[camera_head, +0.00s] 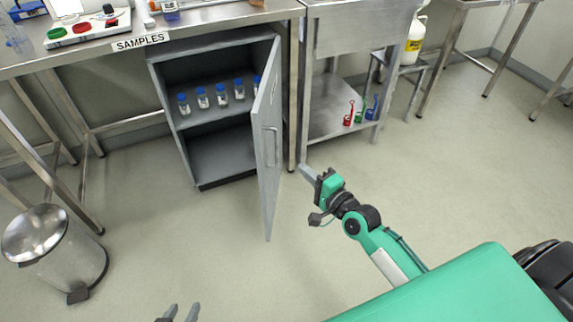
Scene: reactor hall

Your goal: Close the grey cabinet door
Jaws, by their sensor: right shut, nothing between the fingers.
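The grey cabinet (222,183) stands under the steel table with its front open. Its grey door (267,130) is hinged on the right and swung wide out, nearly edge-on to me. A bar handle (271,147) is on the door's outer face. My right gripper (305,171) is shut and empty, to the right of the door on its outer side; a gap shows between them in the picture. My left gripper (183,312) is at the bottom edge, with only two separated fingertips showing, well away from the door.
Several blue-capped bottles (221,95) stand on the cabinet's upper shelf. A steel pedal bin (55,250) is at the lower left. A steel trolley (330,118) with red, green and blue items stands right of the cabinet. The floor before the cabinet is clear.

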